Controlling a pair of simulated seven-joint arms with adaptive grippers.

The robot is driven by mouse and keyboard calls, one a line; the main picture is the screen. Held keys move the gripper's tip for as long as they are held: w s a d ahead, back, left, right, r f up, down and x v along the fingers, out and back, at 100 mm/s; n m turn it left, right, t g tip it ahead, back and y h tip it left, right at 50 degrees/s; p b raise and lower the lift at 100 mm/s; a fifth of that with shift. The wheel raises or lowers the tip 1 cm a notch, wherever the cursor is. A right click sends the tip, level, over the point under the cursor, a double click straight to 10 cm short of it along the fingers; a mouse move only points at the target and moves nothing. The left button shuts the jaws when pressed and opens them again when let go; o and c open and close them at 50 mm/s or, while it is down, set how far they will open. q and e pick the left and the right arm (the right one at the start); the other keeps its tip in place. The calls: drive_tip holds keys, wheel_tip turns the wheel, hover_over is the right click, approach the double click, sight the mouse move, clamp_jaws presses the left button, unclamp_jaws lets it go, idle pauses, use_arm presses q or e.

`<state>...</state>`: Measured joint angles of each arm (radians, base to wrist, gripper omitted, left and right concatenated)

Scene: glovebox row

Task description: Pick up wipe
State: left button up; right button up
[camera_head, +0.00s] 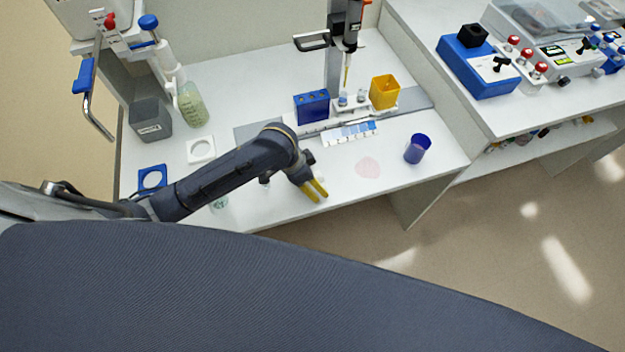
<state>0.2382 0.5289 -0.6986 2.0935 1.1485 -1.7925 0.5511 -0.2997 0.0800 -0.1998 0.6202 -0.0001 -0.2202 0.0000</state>
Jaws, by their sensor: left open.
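A flat, pale pink patch (367,167) lies on the white bench top; I cannot tell whether it is the wipe or a spill. No other thing shows clearly as a wipe. My left gripper (316,191) has yellow fingertips and is open and empty, near the bench's front edge, left of the pink patch and apart from it. My left arm hides part of the bench behind it. My right gripper is not in view.
A purple cup (417,149) stands right of the patch. Behind are a blue rack (312,107), a yellow container (384,92), a white-and-blue strip (350,133) and a pipette stand. A bottle (191,105) and grey box (150,119) stand left. The bench around the patch is clear.

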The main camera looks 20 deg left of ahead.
use_arm(q)
drive_tip(key=c, duration=0.9)
drive_tip(key=shift+r, duration=0.15)
